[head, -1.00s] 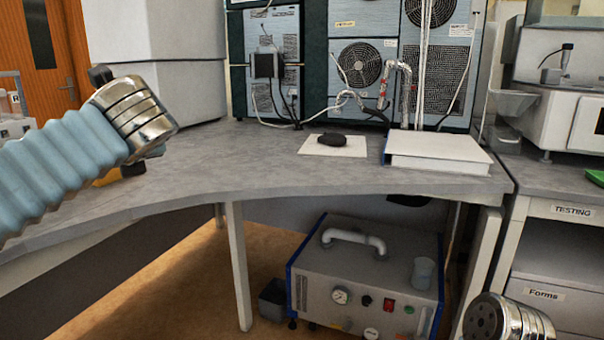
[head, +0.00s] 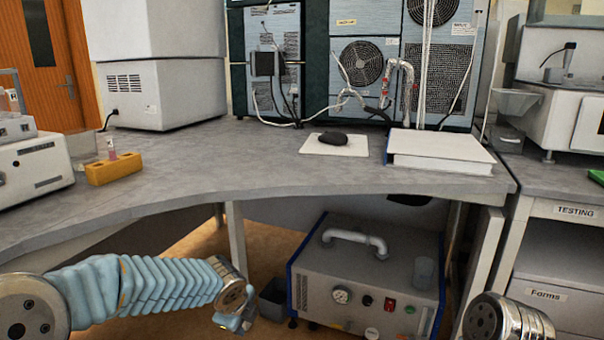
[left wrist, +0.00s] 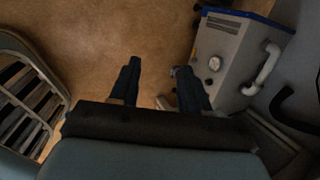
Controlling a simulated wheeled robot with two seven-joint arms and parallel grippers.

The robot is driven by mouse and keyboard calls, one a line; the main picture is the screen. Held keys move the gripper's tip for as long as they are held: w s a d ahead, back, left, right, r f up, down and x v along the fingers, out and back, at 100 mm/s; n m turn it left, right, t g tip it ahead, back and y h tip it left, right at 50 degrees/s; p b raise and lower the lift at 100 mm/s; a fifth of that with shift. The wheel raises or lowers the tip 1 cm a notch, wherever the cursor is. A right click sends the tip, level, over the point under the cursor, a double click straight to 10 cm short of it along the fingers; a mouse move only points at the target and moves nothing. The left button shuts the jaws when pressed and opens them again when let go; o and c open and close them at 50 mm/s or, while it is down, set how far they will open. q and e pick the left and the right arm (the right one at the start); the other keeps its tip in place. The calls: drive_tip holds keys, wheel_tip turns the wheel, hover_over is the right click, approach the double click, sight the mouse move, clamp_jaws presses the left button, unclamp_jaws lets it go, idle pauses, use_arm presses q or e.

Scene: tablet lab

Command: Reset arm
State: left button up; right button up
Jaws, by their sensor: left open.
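My left arm comes in low from the left in the head view, below the level of the desk top. My left gripper (head: 236,320) is small and partly cut off there, at the end of the arm. In the left wrist view, my left gripper (left wrist: 157,85) shows two dark fingers standing apart with nothing between them, above the brown floor (left wrist: 120,35). A metal end of my right arm shows at the lower right of the head view. My right gripper is not seen.
The curved grey desk (head: 240,170) carries a yellow block (head: 113,168), a dark object (head: 333,139) on a white sheet, and a thick white book (head: 439,150). Under it stands a grey boxed machine (head: 365,265) with a handle; it also shows in the left wrist view (left wrist: 235,65).

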use_arm(q)
drive_tip(key=s+d+f+n+g+h, duration=0.1)
drive_tip(key=s+d+f+n, duration=0.2)
drive_tip(key=f, duration=0.4)
drive_tip(key=s+f+n+g+h, duration=0.2)
drive_tip(key=s+f+n, duration=0.15)
drive_tip(key=f, duration=0.45)
drive_tip(key=s+f+n+g, duration=0.1)
drive_tip(key=s+f+n, duration=1.3)
drive_tip(key=s+n, duration=0.3)
drive_tip(key=shift+s+f+g+h, duration=0.3)
drive_tip(key=shift+s+f+h, duration=0.1)
drive_tip(key=shift+s, duration=0.7)
